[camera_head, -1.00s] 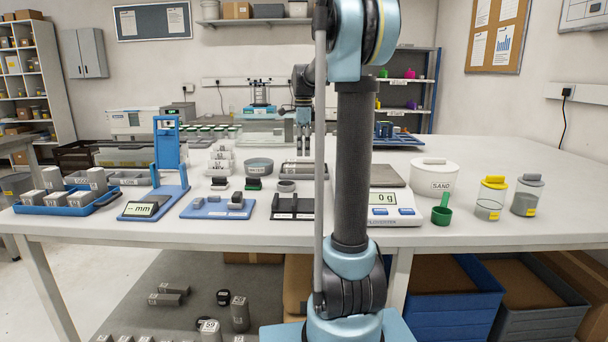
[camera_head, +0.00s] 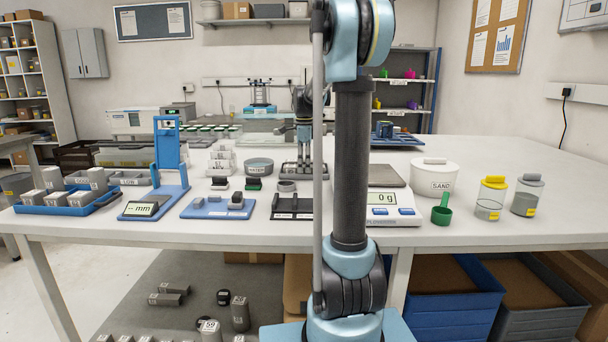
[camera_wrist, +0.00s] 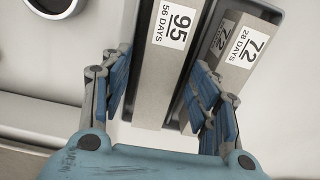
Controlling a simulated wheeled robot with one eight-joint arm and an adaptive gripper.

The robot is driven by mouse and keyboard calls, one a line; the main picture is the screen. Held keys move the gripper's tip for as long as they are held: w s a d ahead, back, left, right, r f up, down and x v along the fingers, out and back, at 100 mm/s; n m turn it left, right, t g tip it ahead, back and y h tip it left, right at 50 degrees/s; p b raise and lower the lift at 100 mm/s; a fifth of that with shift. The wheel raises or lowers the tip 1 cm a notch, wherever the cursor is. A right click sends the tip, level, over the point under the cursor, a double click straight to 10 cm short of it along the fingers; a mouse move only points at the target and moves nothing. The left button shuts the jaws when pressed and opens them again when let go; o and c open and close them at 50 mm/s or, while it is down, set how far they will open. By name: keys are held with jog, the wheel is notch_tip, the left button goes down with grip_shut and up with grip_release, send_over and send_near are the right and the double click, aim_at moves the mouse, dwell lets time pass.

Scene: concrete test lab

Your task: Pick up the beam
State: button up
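A grey beam (camera_wrist: 155,85) labelled "95, 56 DAYS" lies in a dark tray (camera_wrist: 134,62), between the two fingers of my gripper (camera_wrist: 163,66) in the wrist view. A second beam (camera_wrist: 240,50), labelled "72, 28 DAYS", lies beside it on the right. My gripper is open, with a gap between the left finger and the 95 beam. The right finger is close to that beam's right side; I cannot tell if it touches. In the head view my gripper (camera_head: 304,158) points down over the tray (camera_head: 290,171), partly hidden by my arm.
In the head view, a scale (camera_head: 392,205) reading 0 g stands right of my arm, with a sand tub (camera_head: 433,180) beyond. A black stand (camera_head: 291,213) and a blue gauge (camera_head: 165,180) stand nearer the table's front.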

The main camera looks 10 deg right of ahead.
grip_shut()
